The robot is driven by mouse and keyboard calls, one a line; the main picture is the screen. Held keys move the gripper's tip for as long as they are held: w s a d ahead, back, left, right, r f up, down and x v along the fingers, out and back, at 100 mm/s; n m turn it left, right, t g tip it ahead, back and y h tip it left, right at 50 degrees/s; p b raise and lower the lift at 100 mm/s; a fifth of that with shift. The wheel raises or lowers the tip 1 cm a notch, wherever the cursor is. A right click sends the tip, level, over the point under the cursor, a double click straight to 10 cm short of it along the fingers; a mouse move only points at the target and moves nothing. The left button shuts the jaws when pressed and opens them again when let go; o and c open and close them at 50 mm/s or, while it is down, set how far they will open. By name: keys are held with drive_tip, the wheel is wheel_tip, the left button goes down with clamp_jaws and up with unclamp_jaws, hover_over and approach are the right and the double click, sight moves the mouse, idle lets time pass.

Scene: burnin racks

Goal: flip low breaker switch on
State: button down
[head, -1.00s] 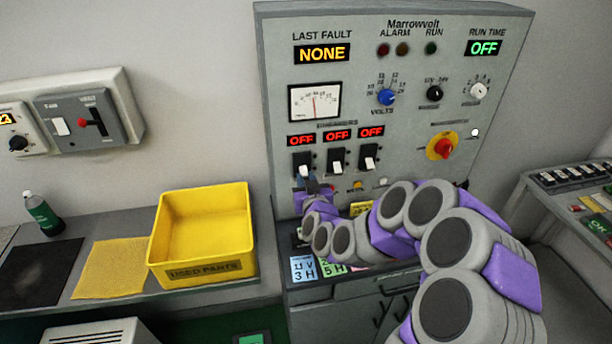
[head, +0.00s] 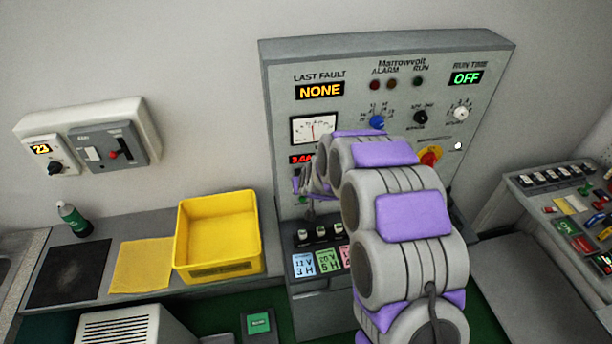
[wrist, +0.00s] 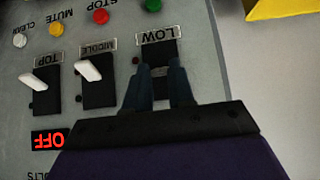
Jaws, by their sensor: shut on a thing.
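The LOW breaker switch (wrist: 158,50) is on a dark plate under its LOW label in the wrist view, which shows the panel upside down. My gripper (wrist: 161,70) is at this switch, its two dark fingers closed around the lever, which they hide. The MIDDLE switch (wrist: 89,70) and TOP switch (wrist: 46,77) stand beside it with white levers. The TOP readout (wrist: 48,139) says OFF. My arm covers the other breakers in the head view.
The grey Marrowvolt panel (head: 285,90) stands upright behind my arm. A yellow bin (head: 218,270) sits on the bench to its left. Coloured buttons, including a green one (wrist: 153,5), lie close to the switches. Another control desk (head: 520,195) is at the right.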

drive_tip(key=shift+w+a+r+g+h+p, duration=0.1)
drive_tip(key=shift+w+r+g+h+p, duration=0.45)
drive_tip(key=shift+p, duration=0.9)
drive_tip(key=shift+s+f+g+y, duration=0.1)
drive_tip(key=shift+s+g+y, duration=0.15)
drive_tip(key=shift+g, duration=0.1)
drive_tip(key=c, duration=1)
unclamp_jaws()
drive_tip(key=shift+w+a, duration=0.1)
drive_tip(key=shift+a, duration=0.05)
drive_tip(key=shift+o, duration=0.2)
drive_tip(key=b+v, duration=0.1)
drive_tip(key=v, duration=1.6)
